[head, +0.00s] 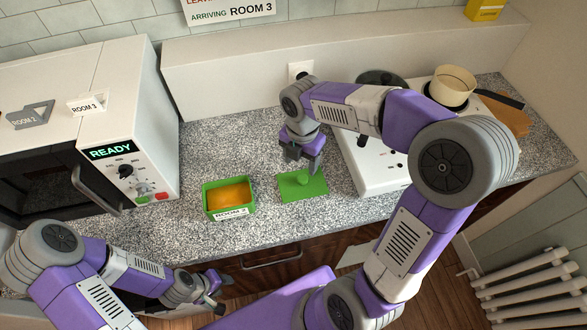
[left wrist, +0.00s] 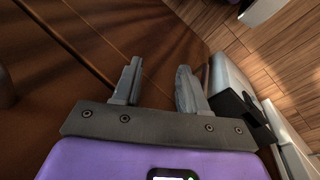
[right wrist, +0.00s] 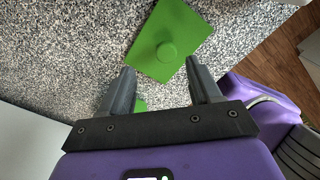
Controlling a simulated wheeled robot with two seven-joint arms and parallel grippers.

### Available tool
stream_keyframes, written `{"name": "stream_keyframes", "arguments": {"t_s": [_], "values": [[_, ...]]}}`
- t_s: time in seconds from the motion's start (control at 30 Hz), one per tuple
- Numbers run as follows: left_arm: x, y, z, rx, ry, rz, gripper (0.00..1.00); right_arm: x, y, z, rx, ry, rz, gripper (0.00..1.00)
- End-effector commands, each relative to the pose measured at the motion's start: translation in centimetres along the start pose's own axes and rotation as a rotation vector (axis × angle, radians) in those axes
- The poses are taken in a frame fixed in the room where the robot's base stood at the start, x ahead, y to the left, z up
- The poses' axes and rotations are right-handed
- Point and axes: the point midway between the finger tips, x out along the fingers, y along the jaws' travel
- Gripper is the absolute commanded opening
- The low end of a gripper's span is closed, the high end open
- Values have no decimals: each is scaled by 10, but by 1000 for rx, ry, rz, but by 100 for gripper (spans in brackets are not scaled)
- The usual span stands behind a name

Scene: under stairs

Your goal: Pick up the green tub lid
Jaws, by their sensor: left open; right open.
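The green tub lid (head: 315,186) lies flat on the speckled counter, right of the green tub (head: 207,200), which holds orange food and has a label on its front. The lid has a round knob in its middle. My right gripper (head: 301,168) is open and empty above the lid's far side. In the right wrist view the lid (right wrist: 183,27) is beyond my open fingertips (right wrist: 163,75), its knob past the gap between them. My left gripper (head: 215,297) is low in front of the counter; the left wrist view shows its jaws (left wrist: 158,75) open and empty.
A white microwave (head: 150,125) reading READY stands on the left of the counter (head: 270,225). A white hob (head: 375,170) with a pan and a pot is close to the lid's right. Bare counter lies between tub and lid.

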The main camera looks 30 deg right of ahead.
Motion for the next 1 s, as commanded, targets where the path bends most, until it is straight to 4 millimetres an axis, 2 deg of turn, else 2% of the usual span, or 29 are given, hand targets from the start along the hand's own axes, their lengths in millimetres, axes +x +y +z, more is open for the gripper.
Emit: {"name": "stream_keyframes", "arguments": {"t_s": [0.43,0.57,0.77,0.87,1.0], "values": [[21,-8,0,-1,-1,0,43,62,-2,0,1,3,-4,63],[23,-9,0,-1,-1,0,43,70,-2,0,2,3,-1,63],[22,-8,0,0,-1,0,43,70,-1,0,2,2,0,63],[22,-8,0,0,-1,0,43,70,-1,0,2,2,0,50],[22,-8,0,0,-1,0,43,70,-1,0,2,2,0,29]]}}
